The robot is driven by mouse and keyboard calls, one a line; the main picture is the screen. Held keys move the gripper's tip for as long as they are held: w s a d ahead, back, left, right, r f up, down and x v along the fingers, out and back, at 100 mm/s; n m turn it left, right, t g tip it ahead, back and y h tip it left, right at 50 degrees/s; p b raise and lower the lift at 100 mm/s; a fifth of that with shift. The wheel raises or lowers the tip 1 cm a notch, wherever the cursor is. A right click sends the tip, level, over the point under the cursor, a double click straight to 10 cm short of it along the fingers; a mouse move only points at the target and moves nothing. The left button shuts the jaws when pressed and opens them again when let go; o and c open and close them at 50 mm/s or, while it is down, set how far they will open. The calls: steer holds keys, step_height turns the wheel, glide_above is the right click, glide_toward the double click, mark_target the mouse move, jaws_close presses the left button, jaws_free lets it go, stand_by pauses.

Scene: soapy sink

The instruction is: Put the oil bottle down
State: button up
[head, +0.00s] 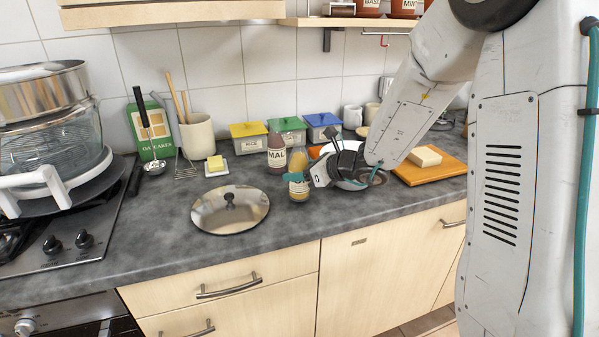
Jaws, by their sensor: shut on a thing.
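The oil bottle (299,192) is a small yellowish bottle with a pale label in the head view, near the middle of the counter. My gripper (296,178) reaches in from the right and is shut on it around its middle. The fingers hide part of the bottle. It looks upright, with its base at or just above the grey worktop (330,222); I cannot tell whether it touches.
A brown bottle marked MAL (277,152) stands just behind. A round metal lid (230,212) lies to the left, and a butter dish (217,168) behind that. A wooden board (425,172) with a pale block is at right. Worktop in front of the bottle is clear.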

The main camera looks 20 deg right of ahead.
steer(key=shift+f, duration=0.3)
steer(key=shift+f, duration=0.1)
steer(key=o, duration=1.2)
steer(key=shift+c, duration=0.2)
